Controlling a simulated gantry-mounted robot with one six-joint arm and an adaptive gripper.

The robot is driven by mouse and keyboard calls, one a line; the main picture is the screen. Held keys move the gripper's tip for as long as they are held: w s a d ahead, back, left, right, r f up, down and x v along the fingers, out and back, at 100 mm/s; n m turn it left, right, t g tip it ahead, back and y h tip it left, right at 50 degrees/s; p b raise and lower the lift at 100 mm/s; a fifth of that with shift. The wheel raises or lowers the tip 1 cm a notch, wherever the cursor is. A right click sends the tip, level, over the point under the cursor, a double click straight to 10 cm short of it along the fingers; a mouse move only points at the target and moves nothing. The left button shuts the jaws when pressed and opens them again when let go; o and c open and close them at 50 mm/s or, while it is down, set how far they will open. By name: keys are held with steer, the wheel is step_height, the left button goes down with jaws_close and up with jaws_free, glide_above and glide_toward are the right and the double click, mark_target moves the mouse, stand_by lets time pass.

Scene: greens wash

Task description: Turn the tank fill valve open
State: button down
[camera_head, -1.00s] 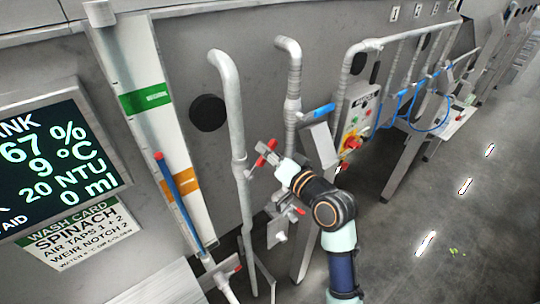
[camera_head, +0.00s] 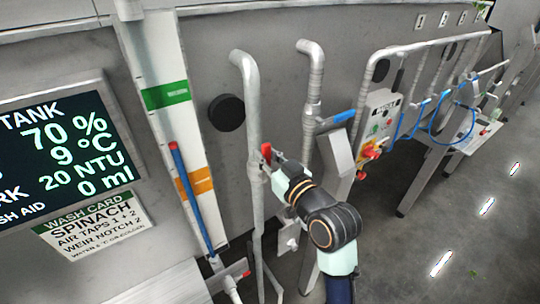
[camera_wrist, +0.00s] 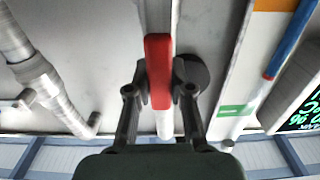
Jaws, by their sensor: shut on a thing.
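The tank fill valve has a red handle (camera_head: 266,152) on the grey vertical pipe (camera_head: 254,110), left of centre in the head view. In the wrist view the red handle (camera_wrist: 157,70) stands lengthwise between my two dark fingers. My gripper (camera_wrist: 160,86) is shut on the handle, with a finger on each side. In the head view my gripper (camera_head: 275,163) reaches the handle from the lower right and hides part of the valve body. The tank display (camera_head: 65,150) reads 70 %, 9 °C, 20 NTU and 0 ml.
A wash card (camera_head: 95,228) hangs below the display. A gauge board with a green band (camera_head: 166,95) and a blue tube (camera_head: 190,200) stands left of the pipe. A second pipe (camera_head: 312,100) and a control box with a red knob (camera_head: 371,151) are to the right.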

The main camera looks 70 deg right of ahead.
steer(key=shift+a, duration=0.15)
stand_by(0.4)
steer(key=c, duration=1)
jaws_free()
steer(key=shift+w, duration=0.1)
steer(key=v, duration=1.2)
steer(key=shift+a, duration=0.1)
